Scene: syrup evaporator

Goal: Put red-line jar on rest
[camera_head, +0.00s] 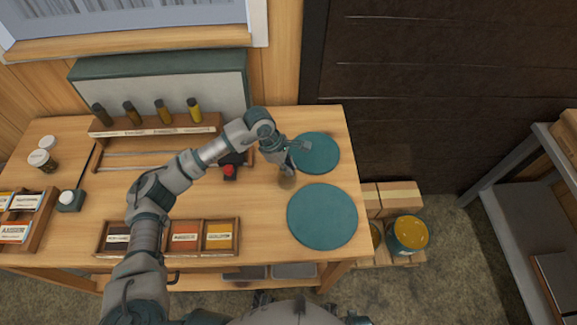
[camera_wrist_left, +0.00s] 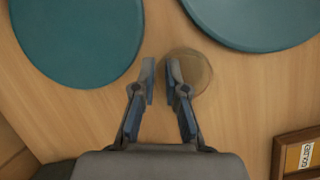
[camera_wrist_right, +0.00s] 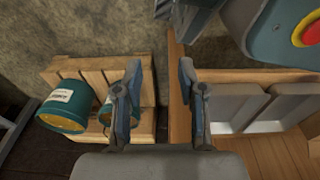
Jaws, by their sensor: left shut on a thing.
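My left gripper (camera_head: 284,160) is over the right part of the wooden table, between two round teal mats. A small brownish, see-through round jar (camera_head: 287,181) is under its fingers. In the left wrist view the fingers (camera_wrist_left: 161,80) are close together, the right one over the edge of the jar (camera_wrist_left: 198,72). The gripper is shut on the jar, which appears to stand at the table surface. No red line can be made out on it. I cannot tell which thing is the rest. My right gripper (camera_wrist_right: 155,85) is open and empty in its wrist view.
The far teal mat (camera_head: 316,153) and near teal mat (camera_head: 322,216) flank the jar. A wooden rack (camera_head: 155,131) holds several dark-to-yellow vials. A labelled wooden box (camera_head: 168,251) is at the front edge. A red button (camera_head: 229,171) is beside my left arm.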

